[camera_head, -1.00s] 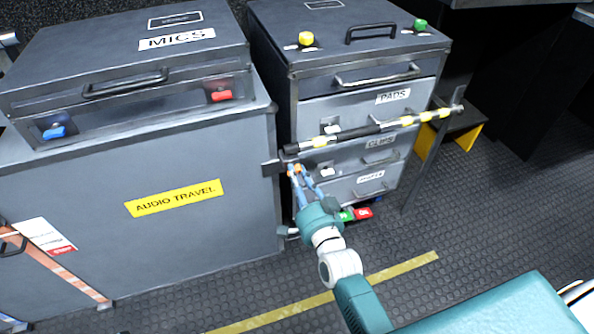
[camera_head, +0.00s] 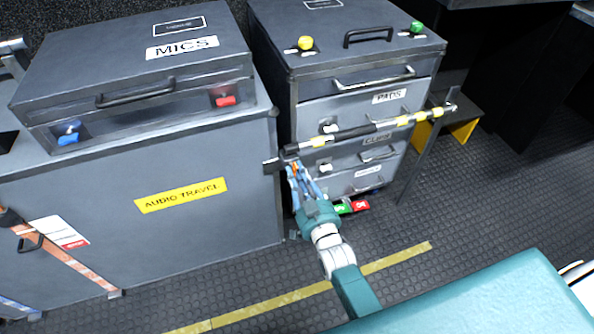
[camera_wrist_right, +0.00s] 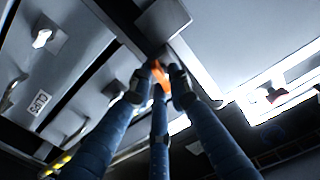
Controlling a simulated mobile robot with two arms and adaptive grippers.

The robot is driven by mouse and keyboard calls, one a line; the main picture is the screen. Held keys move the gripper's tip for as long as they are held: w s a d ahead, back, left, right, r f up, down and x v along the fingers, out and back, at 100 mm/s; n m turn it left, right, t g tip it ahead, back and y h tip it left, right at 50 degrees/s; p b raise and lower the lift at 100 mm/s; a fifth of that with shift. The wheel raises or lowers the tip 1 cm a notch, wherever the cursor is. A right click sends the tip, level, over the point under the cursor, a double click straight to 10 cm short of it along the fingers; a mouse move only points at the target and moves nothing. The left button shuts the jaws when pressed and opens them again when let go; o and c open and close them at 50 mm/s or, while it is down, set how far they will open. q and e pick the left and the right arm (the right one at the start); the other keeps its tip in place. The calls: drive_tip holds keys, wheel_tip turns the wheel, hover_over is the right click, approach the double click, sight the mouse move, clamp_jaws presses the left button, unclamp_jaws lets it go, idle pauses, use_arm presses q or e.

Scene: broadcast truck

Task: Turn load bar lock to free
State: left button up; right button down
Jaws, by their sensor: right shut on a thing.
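The load bar (camera_head: 350,133), black and silver with yellow bands, runs across the front of the drawer cabinet. Below its left end is a small orange lock piece (camera_head: 294,168), largely hidden by my fingers. My right gripper (camera_head: 297,169) reaches it from below and is shut on it. In the right wrist view the blue fingers of the right gripper (camera_wrist_right: 162,82) close around the orange lock piece (camera_wrist_right: 160,76), under a grey metal part. The lock's exact angle cannot be told. My left gripper is not in view.
The drawer cabinet (camera_head: 310,108) stands right of the grey audio case (camera_head: 215,222). Green (camera_head: 342,207) and red (camera_head: 361,205) tags show low by the cabinet, beside my wrist. A post (camera_head: 424,158) stands under the bar's right end.

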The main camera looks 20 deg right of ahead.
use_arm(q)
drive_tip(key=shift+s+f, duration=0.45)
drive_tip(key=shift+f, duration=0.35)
use_arm(e)
drive_tip(key=shift+s+d+f+n, duration=0.15)
drive_tip(key=shift+f+n, duration=0.15)
drive_tip(key=shift+n, duration=0.3)
drive_tip(key=c, duration=1.8)
unclamp_jaws()
drive_tip(key=shift+d, duration=0.1)
drive_tip(key=shift+o, duration=0.2)
drive_tip(key=shift+r, duration=0.1)
drive_tip(key=shift+r, duration=0.1)
drive_tip(key=s, duration=1.2)
drive_tip(key=shift+d, duration=0.15)
drive_tip(key=shift+w, duration=0.1)
